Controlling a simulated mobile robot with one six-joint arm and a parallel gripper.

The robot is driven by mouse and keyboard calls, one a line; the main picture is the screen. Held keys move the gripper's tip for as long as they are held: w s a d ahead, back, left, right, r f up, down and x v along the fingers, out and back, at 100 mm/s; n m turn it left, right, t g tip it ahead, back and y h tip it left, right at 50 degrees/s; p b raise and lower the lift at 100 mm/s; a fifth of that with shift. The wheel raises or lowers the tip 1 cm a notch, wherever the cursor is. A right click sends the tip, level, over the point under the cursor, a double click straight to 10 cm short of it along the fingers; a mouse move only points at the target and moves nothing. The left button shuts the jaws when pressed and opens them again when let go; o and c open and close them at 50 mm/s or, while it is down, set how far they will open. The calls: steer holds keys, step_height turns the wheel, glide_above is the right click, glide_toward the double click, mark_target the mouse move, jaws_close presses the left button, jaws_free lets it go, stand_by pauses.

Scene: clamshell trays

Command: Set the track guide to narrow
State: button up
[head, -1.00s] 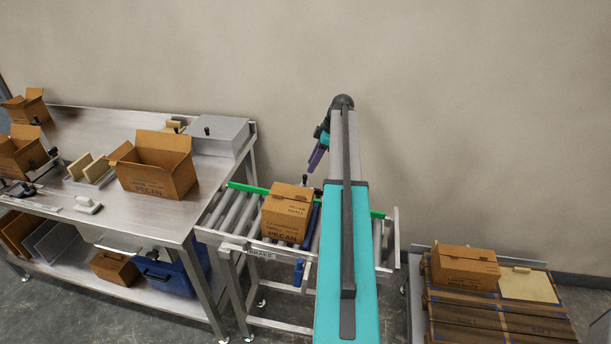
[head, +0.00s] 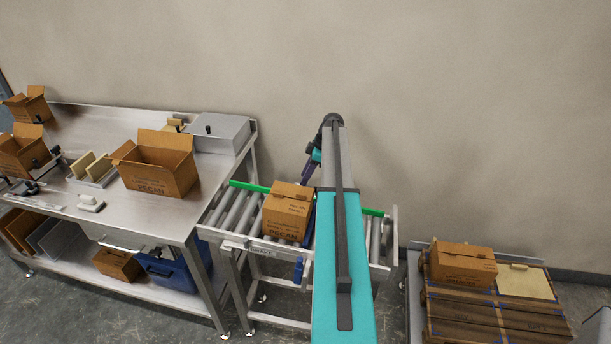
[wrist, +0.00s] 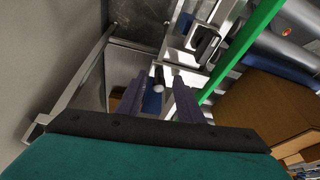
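The track guide shows as a green rail (head: 249,187) along the far side of the roller conveyor, partly hidden behind a carton and my arm. It also crosses the upper right of the wrist view (wrist: 243,46). My gripper (head: 306,176) hangs beyond the conveyor's far side, partly hidden by my arm in the head view. In the wrist view my gripper (wrist: 160,84) has its two purple fingers apart. A small dark knob with a pale round end (wrist: 158,79) shows between them; I cannot tell its depth or any contact.
A closed pecan carton (head: 287,212) sits on the rollers, close to my arm. A steel bench (head: 130,222) with open cartons stands left. A loaded pallet (head: 470,308) stands right. The wall is close behind the conveyor.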

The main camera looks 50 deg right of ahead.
steer(key=shift+c, duration=0.6)
jaws_close()
steer(key=shift+a, duration=0.1)
steer(key=shift+s+a+f+b, duration=0.1)
steer(key=shift+s+a+b, duration=0.4)
steer(key=shift+a, duration=0.4)
steer(key=shift+s+a+r+b, duration=0.1)
steer(key=shift+s+a+b, duration=0.35)
steer(key=shift+s+a, duration=0.3)
steer(key=shift+s+a+f+b, duration=0.1)
steer(key=shift+s+a+b, duration=0.35)
steer(key=shift+a, duration=0.55)
steer(key=shift+o, duration=0.6)
jaws_free()
steer(key=shift+a, duration=0.1)
steer(key=shift+r, duration=0.2)
